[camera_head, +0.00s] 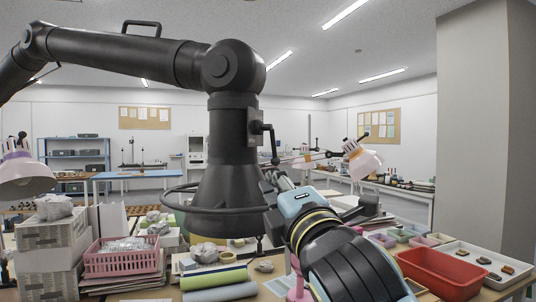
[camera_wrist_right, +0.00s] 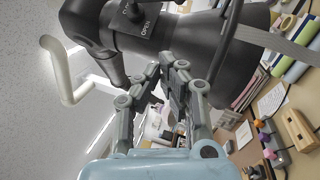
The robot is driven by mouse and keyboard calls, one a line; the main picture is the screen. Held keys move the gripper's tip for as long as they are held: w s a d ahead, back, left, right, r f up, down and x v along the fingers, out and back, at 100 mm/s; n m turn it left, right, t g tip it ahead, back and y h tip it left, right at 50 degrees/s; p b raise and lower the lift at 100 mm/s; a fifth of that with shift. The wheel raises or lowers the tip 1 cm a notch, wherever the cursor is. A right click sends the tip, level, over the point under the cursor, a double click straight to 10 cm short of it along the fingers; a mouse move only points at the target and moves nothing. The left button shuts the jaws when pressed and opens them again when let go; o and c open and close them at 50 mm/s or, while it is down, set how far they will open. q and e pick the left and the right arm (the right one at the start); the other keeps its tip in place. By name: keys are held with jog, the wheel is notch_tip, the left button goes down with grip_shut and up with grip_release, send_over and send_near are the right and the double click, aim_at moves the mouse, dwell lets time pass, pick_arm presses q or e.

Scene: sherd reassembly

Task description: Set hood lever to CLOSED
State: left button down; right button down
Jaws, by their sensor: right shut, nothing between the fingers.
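The black fume hood (camera_head: 228,185) hangs from a jointed black duct in the middle of the head view. Its lever (camera_head: 271,143) sticks out on the right side of the collar and points down. In the right wrist view the hood (camera_wrist_right: 205,45) fills the top, and a collar label (camera_wrist_right: 146,27) reads OPEN. A dark bar that looks like the lever (camera_wrist_right: 112,65) lies left of the fingertips. My right gripper (camera_wrist_right: 174,66) is shut and empty, close to the hood and apart from the lever. In the head view my right gripper (camera_head: 272,188) is partly hidden. My left gripper is out of view.
A ring rail (camera_head: 180,205) surrounds the hood's rim. A pink lamp (camera_head: 362,160) stands to the right. The bench below holds a pink basket (camera_head: 120,262), green roll (camera_head: 213,277), red tray (camera_head: 440,272) and white tray (camera_head: 490,250). Space right of the collar looks open.

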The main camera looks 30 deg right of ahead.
jog(key=p+x, duration=0.1)
jog(key=x, duration=0.9)
jog(key=shift+r+p, duration=0.1)
jog(key=shift+p, duration=0.2)
jog(key=shift+w+d+r+p, duration=0.25)
jog(key=shift+w+d, duration=0.2)
jog(key=shift+d, duration=0.4)
jog(key=shift+w+d+r+p, duration=0.1)
jog(key=shift+w+d+r, duration=0.3)
jog(key=shift+d, duration=0.4)
jog(key=shift+f, duration=0.15)
jog(key=shift+w+d+f+n+t+b, duration=0.15)
jog(key=shift+n+t+b, duration=0.15)
jog(key=shift+t+b, duration=0.15)
